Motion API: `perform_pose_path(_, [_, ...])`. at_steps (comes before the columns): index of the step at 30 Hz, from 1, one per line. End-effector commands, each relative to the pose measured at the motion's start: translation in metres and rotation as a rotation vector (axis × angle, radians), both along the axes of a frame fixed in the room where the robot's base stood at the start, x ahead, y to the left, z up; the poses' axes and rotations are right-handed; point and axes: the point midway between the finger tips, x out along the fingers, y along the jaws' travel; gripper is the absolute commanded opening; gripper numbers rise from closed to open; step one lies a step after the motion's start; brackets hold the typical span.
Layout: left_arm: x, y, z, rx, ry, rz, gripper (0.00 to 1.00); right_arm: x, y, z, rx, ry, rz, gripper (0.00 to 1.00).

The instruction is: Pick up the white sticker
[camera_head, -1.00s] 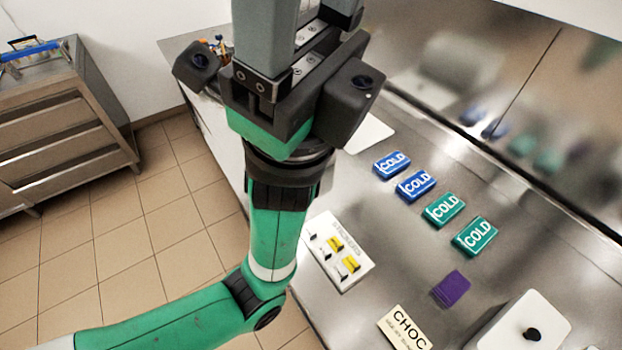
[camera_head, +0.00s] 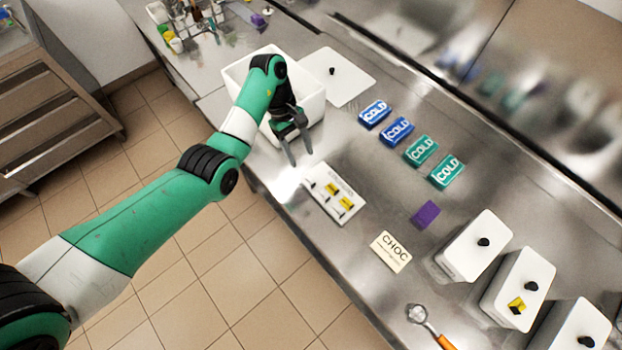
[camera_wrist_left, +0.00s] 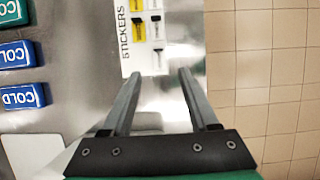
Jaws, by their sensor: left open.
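The white sticker board (camera_head: 338,180) lies flat near the counter's front edge and holds yellow and white stickers with dark tops. A yellow sticker (camera_head: 347,204) shows on it in the head view. In the wrist view, the board (camera_wrist_left: 126,62) reads STICKERS, and a white sticker (camera_wrist_left: 157,56) sits beside a yellow sticker (camera_wrist_left: 138,30). My left gripper (camera_head: 300,160) is open and empty, its fingertips just off the board's far-left corner. In the wrist view, the open fingers (camera_wrist_left: 159,74) point toward the white sticker. My right gripper is not in view.
A white open bin (camera_head: 238,75) stands behind my left gripper. Blue and green COLD packs (camera_head: 421,150), a purple block (camera_head: 425,214) and a CHOC card (camera_head: 391,252) lie to the right. Lidded white tubs (camera_head: 472,245) stand at the right. Bare metal counter lies between.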

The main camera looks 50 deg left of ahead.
Motion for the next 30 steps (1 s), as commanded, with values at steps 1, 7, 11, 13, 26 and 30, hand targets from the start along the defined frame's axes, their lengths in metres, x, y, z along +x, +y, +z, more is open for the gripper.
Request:
perform_pose_path(1, [0.000,-0.003,-0.013,-0.001,0.001,-0.001,0.60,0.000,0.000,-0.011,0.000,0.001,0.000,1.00])
perform_pose_path(7, [0.000,-0.019,-0.045,-0.002,0.001,-0.003,0.60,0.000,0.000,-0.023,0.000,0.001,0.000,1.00])
perform_pose_path(11, [0.001,-0.024,-0.055,0.000,-0.001,-0.002,0.60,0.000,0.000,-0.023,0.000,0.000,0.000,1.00])
perform_pose_path(13, [0.001,-0.024,-0.055,0.000,-0.002,-0.001,0.60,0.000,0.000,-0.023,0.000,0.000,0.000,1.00])
perform_pose_path(26, [0.002,-0.049,-0.101,0.000,0.000,-0.001,0.60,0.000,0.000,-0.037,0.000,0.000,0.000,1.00])
perform_pose_path(30, [0.002,-0.049,-0.100,0.000,-0.002,-0.001,0.60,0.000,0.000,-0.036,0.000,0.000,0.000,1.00])
